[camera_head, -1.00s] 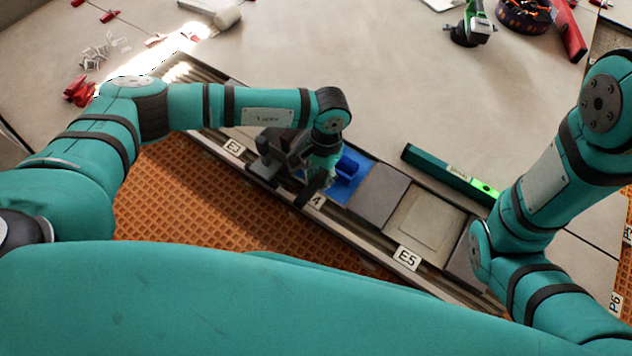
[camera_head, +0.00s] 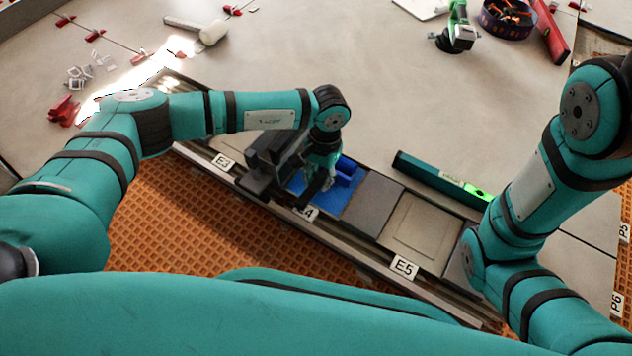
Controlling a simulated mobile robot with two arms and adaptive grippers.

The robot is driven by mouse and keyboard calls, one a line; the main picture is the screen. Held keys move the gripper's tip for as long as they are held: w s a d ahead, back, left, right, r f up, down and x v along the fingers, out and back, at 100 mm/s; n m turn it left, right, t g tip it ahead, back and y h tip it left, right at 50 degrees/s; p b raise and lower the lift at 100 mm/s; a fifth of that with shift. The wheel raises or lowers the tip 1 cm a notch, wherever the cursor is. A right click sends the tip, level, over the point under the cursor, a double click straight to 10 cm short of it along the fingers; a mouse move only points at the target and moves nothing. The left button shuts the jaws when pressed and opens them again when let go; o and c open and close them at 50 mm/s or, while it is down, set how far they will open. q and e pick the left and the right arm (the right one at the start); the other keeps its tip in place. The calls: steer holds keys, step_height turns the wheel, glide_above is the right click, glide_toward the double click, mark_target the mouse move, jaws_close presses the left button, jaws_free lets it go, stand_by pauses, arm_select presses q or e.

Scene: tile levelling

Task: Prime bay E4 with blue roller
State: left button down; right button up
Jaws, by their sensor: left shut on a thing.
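Bay E4 is in the levelling strip, behind the partly covered E4 label (camera_head: 307,213). A blue surface (camera_head: 327,204) shows in this bay. The blue roller (camera_head: 346,170) is a raised blue shape at the far right side of the bay. My left gripper (camera_head: 302,188) points down over the bay, shut on the roller; its dark fingers and wrist hide the grip itself and part of the bay. My right arm comes in from the right, and its gripper does not show.
To the right of E4 lie a grey bay and the framed bay at label E5 (camera_head: 404,267). A green level (camera_head: 440,178) lies behind the strip. A white-headed mallet (camera_head: 213,33), red clips (camera_head: 63,110) and a green tool (camera_head: 458,28) lie on the floor beyond.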

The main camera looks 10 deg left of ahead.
stand_by(0.3)
arm_select(q)
steer(key=shift+r+p, duration=2.7)
steer(key=shift+r, duration=1.25)
